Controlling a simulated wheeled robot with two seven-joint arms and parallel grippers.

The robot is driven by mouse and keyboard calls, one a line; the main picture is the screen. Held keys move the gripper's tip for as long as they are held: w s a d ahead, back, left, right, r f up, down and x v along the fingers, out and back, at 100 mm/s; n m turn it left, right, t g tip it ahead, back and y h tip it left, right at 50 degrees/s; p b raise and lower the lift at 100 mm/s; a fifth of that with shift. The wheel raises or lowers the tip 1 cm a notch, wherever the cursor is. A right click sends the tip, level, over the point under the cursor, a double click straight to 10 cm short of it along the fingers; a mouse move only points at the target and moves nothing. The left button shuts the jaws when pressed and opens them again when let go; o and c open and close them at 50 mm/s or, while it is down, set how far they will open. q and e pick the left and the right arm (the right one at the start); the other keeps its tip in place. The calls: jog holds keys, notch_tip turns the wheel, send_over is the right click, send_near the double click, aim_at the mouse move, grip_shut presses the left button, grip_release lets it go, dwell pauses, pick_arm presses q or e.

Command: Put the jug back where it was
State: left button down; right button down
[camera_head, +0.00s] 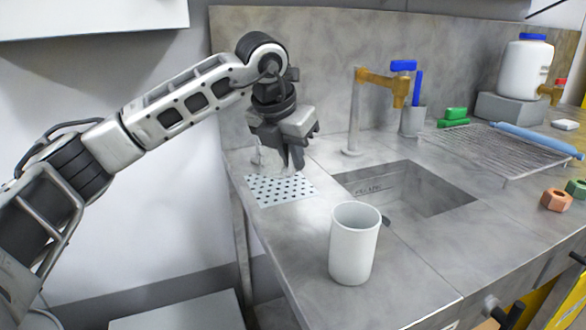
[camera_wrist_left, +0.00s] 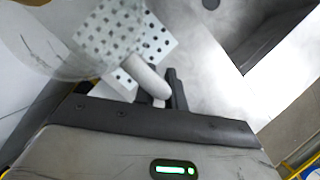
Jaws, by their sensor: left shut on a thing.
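The jug (camera_wrist_left: 70,50) is see-through with a pale handle (camera_wrist_left: 148,78). My left gripper (camera_wrist_left: 165,92) is shut on the handle in the left wrist view. In the head view the left gripper (camera_head: 294,156) points down over the left end of the counter, and the jug (camera_head: 263,158) shows only faintly beside it, partly hidden. A white mat with dark dots (camera_head: 280,190) lies on the counter below, and its dots show through the jug in the wrist view. I cannot tell whether the jug touches the mat. My right gripper is out of view.
A white cup (camera_head: 354,243) stands upright near the front. Behind it is a sunken sink (camera_head: 410,190) with a brass tap (camera_head: 385,82). A grey holder (camera_head: 412,121), green blocks (camera_head: 453,117) and a white drum (camera_head: 524,68) are further right. A wall closes the back.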

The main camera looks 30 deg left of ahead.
aim_at(293, 172)
pick_arm(q)
jog(key=f, duration=0.3)
jog(key=shift+w+f, duration=0.2)
jog(key=shift+f, duration=0.05)
jog(key=shift+f, duration=0.1)
jog(key=c, duration=1.5)
grip_release()
jog(key=shift+o, duration=0.2)
jog(key=shift+r, duration=0.2)
jog(key=v, duration=1.2)
